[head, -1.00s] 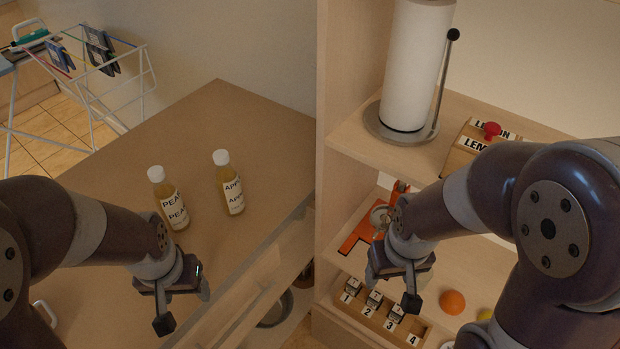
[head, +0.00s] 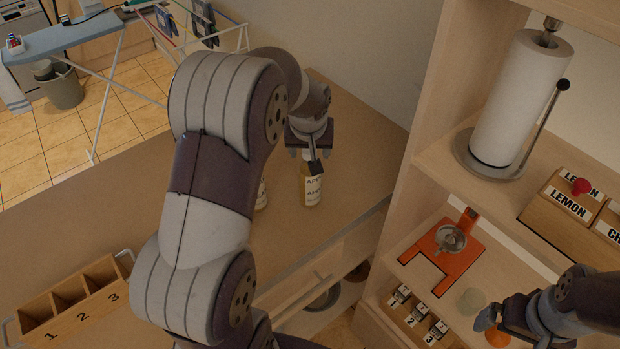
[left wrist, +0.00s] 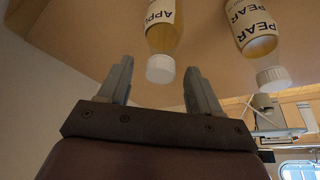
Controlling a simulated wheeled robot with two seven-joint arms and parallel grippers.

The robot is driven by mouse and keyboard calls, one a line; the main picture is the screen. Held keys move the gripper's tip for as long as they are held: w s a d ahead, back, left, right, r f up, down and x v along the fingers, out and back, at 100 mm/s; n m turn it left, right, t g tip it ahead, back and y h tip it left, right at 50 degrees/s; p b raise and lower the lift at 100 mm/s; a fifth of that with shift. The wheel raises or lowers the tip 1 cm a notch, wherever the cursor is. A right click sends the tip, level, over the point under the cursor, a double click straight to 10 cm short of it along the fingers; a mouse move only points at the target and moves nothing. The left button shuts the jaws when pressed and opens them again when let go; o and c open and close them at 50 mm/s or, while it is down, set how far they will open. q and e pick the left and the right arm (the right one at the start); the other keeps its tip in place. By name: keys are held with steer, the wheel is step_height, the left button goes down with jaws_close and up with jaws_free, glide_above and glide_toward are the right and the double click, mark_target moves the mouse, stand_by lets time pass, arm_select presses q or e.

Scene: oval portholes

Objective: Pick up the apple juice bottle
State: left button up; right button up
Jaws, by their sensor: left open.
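The apple juice bottle (head: 312,191), with yellowish juice and a white label reading APPLE, stands on the wooden counter. My left gripper (head: 311,160) is above it and hides its top. In the left wrist view the bottle (left wrist: 163,32) appears upside down, its white cap in line with the gap between the open, empty fingers of my left gripper (left wrist: 158,75). The cap looks beyond the fingertips. The pear bottle (head: 261,196) stands to the left, mostly hidden by my left arm; the left wrist view shows it too (left wrist: 250,28). My right gripper (head: 492,320) is at the lower right, its jaws unclear.
A wooden shelf unit stands right of the counter, its side panel (head: 428,130) close to the bottles. It holds a paper towel roll (head: 520,100), a lemon box (head: 568,210) and an orange stand (head: 445,257). A numbered three-slot box (head: 75,300) sits at the lower left.

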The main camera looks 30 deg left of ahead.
arm_select(q)
steer(key=shift+x, duration=1.35)
steer(key=shift+s+r, duration=0.1)
steer(key=shift+r, duration=0.05)
jaws_close()
steer(key=shift+r, duration=0.1)
